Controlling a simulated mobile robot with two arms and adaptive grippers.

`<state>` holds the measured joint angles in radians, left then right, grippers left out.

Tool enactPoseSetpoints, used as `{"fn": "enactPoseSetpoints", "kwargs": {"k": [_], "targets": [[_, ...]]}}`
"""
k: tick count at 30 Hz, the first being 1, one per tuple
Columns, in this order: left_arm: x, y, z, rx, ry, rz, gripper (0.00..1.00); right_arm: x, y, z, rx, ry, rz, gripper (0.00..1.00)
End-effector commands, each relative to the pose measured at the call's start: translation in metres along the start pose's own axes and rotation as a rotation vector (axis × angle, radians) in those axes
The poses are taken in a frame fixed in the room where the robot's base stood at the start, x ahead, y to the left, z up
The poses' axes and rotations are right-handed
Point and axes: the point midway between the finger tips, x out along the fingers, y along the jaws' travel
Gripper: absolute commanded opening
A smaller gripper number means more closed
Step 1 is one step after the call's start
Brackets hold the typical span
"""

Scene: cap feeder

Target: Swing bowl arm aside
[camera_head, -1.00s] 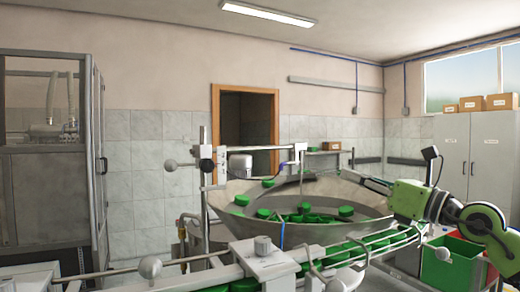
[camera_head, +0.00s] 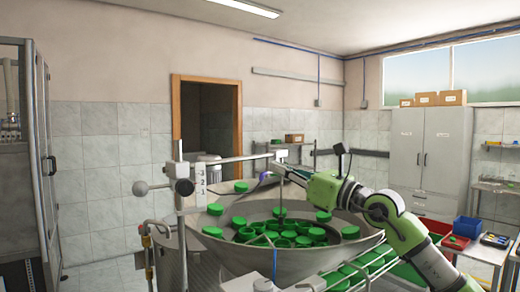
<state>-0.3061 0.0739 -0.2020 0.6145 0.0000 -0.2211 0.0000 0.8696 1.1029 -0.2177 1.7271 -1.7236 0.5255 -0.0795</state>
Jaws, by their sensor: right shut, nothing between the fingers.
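The bowl arm (camera_head: 232,159) is a thin grey rod. It runs from an upright post (camera_head: 181,215) with round knobs, at the bowl's left, out over the bowl to a small end block (camera_head: 281,156). A thin rod hangs from that block towards the caps. The steel feeder bowl (camera_head: 345,252) holds several green caps (camera_head: 285,243). My right gripper (camera_head: 284,170) is shut and empty at the arm's outer end, close below the block. I cannot tell whether it touches the block or hanging rod. My left gripper is out of view.
A railed chute with green caps (camera_head: 357,272) runs along the front right. A blue bin (camera_head: 467,227) and a side table (camera_head: 482,252) stand at the right. A framed cabinet (camera_head: 25,170) is at the far left. Grey lockers (camera_head: 430,150) stand behind.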

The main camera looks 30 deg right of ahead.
Motion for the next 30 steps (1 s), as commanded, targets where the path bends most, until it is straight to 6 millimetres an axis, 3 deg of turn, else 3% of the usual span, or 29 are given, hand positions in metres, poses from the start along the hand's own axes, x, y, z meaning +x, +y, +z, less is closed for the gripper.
{"fn": "enactPoseSetpoints", "kwargs": {"k": [1,4,12,26,30], "targets": [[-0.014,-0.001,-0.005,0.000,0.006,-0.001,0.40,0.014,0.001,0.008,0.005,-0.003,0.003,0.00],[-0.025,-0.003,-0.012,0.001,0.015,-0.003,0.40,0.033,0.001,0.006,0.003,-0.001,0.002,0.00],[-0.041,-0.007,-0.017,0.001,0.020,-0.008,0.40,0.062,0.000,0.002,0.001,0.000,0.000,0.00],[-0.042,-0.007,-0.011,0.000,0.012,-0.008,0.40,0.066,-0.002,-0.001,0.000,0.000,-0.002,0.00],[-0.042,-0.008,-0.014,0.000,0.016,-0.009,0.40,0.068,-0.022,0.000,-0.003,0.000,-0.027,0.00]]}}
